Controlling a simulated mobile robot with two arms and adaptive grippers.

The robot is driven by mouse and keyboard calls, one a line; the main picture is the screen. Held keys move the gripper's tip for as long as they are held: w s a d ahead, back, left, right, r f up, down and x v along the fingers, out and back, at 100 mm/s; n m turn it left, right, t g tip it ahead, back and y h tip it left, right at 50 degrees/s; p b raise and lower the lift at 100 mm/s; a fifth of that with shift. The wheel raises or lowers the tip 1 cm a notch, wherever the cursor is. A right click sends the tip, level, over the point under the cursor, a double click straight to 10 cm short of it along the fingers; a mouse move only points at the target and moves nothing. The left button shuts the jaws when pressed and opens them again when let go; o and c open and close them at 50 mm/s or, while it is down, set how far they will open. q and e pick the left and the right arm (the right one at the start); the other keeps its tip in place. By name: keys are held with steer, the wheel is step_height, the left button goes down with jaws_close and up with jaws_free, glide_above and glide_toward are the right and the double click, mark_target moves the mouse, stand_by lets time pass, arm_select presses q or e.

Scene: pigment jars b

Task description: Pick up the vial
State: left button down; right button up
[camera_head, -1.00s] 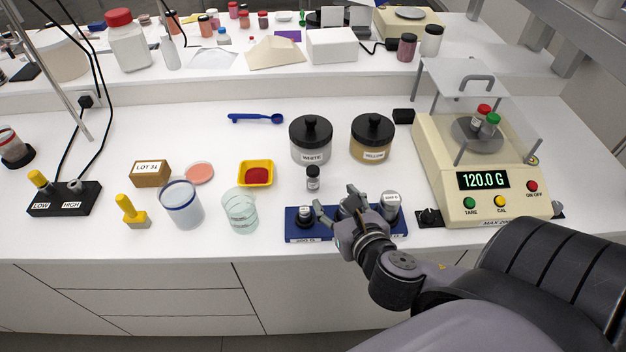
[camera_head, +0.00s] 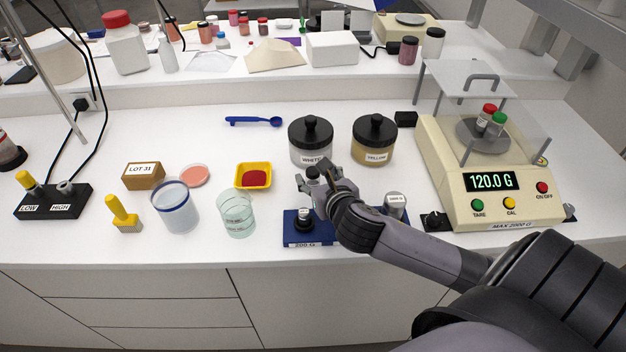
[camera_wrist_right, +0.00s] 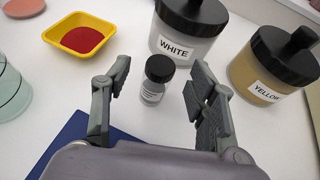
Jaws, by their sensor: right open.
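The vial (camera_wrist_right: 154,82) is a small grey bottle with a black cap and a white label. It stands upright on the white bench in front of the WHITE jar. In the right wrist view it stands between the two spread fingers of my right gripper (camera_wrist_right: 157,92), with space on both sides. In the head view my right gripper (camera_head: 324,180) reaches around the vial, and only the dark cap (camera_head: 313,172) shows clearly between the fingers. My left gripper is out of view.
The WHITE jar (camera_head: 310,140) and YELLOW jar (camera_head: 374,140) stand just behind. A blue weight block (camera_head: 291,232) lies under my right wrist. A yellow dish of red powder (camera_head: 253,175) and a glass beaker (camera_head: 237,222) are to the left. The scale (camera_head: 460,208) stands right.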

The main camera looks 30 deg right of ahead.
mark_target(314, 173)
steer(key=x, duration=0.3)
steer(key=shift+w+d+f, duration=0.1)
steer(key=shift+w, duration=0.1)
steer(key=shift+c, duration=0.6)
jaws_close()
step_height(314, 173, up, 20)
steer(key=p, duration=0.1)
steer(key=shift+p, duration=0.35)
